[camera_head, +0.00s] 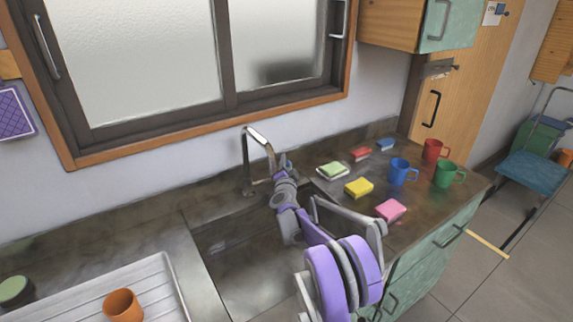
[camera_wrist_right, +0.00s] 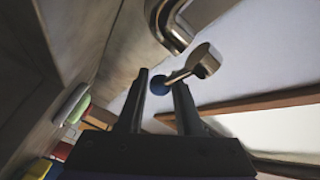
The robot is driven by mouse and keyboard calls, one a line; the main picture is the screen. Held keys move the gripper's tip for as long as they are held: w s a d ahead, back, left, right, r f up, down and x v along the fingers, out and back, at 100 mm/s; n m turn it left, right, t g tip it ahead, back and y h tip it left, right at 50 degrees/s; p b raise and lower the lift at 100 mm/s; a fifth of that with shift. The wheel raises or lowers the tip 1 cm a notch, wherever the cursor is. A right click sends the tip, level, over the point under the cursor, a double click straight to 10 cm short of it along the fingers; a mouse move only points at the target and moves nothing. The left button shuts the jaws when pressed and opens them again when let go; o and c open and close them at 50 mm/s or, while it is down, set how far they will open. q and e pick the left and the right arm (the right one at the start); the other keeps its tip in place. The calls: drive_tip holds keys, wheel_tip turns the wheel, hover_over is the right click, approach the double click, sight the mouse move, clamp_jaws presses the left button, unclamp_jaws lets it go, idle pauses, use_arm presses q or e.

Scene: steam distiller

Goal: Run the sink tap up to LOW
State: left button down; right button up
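The chrome sink tap (camera_head: 247,150) stands at the back edge of the sink (camera_head: 225,240), its spout arched. In the head view my right gripper (camera_head: 283,170) is beside the tap and partly hides the lever. My left gripper is out of view.
Right of the sink are a yellow sponge (camera_head: 358,187), a pink sponge (camera_head: 390,210), a blue mug (camera_head: 402,171), a red mug (camera_head: 432,151) and a green mug (camera_head: 446,174). A drying tray (camera_head: 165,275) with an orange cup (camera_head: 122,304) is at left. The window (camera_head: 185,60) is behind.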

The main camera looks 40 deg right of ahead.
clamp_jaws()
idle(1.1)
